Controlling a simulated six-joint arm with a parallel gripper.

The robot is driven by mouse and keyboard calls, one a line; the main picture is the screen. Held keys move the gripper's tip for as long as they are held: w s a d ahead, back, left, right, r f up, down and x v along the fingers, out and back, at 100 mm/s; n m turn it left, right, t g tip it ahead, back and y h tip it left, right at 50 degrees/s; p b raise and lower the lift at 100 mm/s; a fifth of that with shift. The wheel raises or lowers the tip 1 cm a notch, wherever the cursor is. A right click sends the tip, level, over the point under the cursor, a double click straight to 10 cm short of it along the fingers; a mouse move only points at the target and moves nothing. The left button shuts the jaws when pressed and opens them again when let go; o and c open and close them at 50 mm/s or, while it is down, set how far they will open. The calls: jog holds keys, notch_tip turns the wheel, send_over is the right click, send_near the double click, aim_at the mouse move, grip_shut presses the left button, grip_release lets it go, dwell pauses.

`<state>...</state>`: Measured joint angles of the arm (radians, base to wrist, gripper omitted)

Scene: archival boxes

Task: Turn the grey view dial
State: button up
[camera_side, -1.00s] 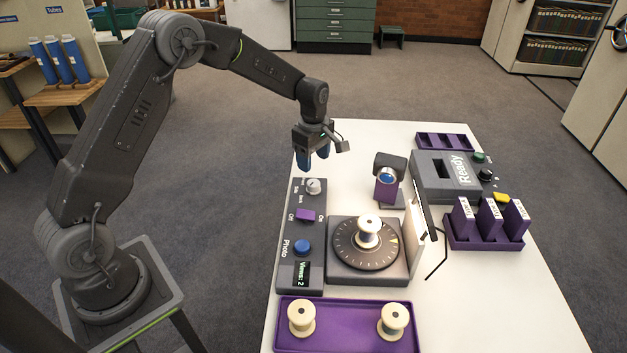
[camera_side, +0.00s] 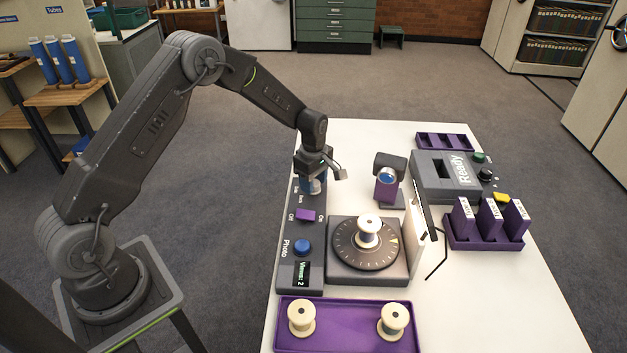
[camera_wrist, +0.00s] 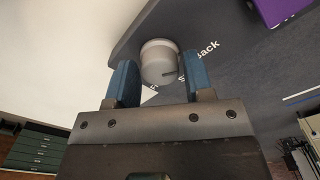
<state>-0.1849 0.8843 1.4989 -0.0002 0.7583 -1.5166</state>
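The grey view dial (camera_wrist: 159,62) is a small round knob at the end of the dark control panel (camera_side: 289,262). In the wrist view it sits between the two blue fingers of my gripper (camera_wrist: 163,80), with a narrow gap showing at each side. Part of the printed word "Back" shows beside it. In the side view my gripper (camera_side: 313,187) is low over the panel's far end, and the dial (camera_side: 316,187) is partly hidden by the fingers. The gripper is open around the dial. The panel's display (camera_side: 302,273) reads "Views: 2".
The panel also has a purple switch (camera_side: 305,214) and a blue button (camera_side: 302,246). A turntable (camera_side: 352,258) with a cream spool (camera_side: 368,231) stands to the right, with a camera unit (camera_side: 387,190) behind it. A purple tray (camera_side: 347,323) with two spools lies in front.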

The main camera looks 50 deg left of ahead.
jog(key=c, duration=0.6)
